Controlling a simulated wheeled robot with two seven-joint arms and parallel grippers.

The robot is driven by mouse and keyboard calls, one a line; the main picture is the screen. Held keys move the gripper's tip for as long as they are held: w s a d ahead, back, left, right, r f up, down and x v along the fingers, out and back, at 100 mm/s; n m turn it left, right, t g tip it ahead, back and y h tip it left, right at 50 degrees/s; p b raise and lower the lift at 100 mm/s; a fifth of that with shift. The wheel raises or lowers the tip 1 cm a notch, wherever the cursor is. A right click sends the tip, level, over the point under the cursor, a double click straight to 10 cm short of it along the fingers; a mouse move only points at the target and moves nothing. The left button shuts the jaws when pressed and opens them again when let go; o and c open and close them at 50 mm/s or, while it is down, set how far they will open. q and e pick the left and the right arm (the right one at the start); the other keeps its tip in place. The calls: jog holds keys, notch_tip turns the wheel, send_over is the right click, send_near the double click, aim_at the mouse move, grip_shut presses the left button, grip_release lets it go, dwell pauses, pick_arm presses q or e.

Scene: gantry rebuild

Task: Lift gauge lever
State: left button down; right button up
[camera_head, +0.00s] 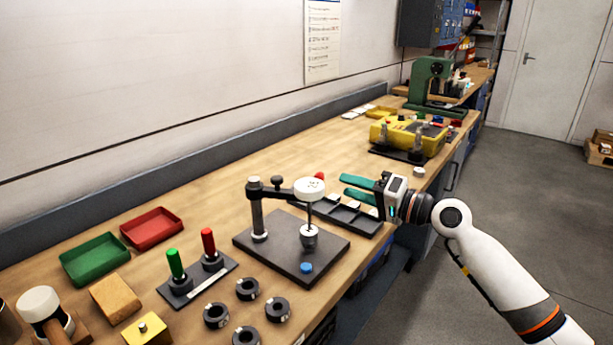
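The gauge stands on a dark base plate (285,262) on the bench, with a black post (257,215) and a horizontal arm. Its white round dial (309,190) is held above a small silver anvil piece (309,236). A red knob (320,175) shows just behind the dial; I cannot tell for sure whether it is the lever. My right gripper (343,186) comes in from the right, its two teal fingers apart and empty, pointing left toward the gauge and short of the dial. My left gripper is not in view.
A dark compartment tray (360,222) lies below my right gripper. Black rings (247,289), a stand with green and red handles (197,283), and green and red trays (95,260) are nearer left. A yellow fixture (425,137) and green press (430,80) stand farther back.

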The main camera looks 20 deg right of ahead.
aim_at(323, 177)
jog(key=x, duration=0.1)
jog(key=p+x, duration=0.1)
jog(key=x, duration=0.1)
jog(key=shift+w+a+r, duration=0.15)
jog(key=shift+a+r, duration=0.1)
jog(key=x, duration=0.6)
jog(key=shift+d+f+p, duration=0.1)
jog(key=shift+f+p, duration=0.1)
jog(key=shift+p, duration=0.2)
jog(key=shift+w+a, duration=0.35)
jog(key=shift+w, duration=0.1)
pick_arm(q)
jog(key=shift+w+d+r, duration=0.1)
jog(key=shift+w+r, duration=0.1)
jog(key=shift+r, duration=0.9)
pick_arm(e)
jog(key=shift+f, duration=0.1)
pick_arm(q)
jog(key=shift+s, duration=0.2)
pick_arm(e)
grip_shut()
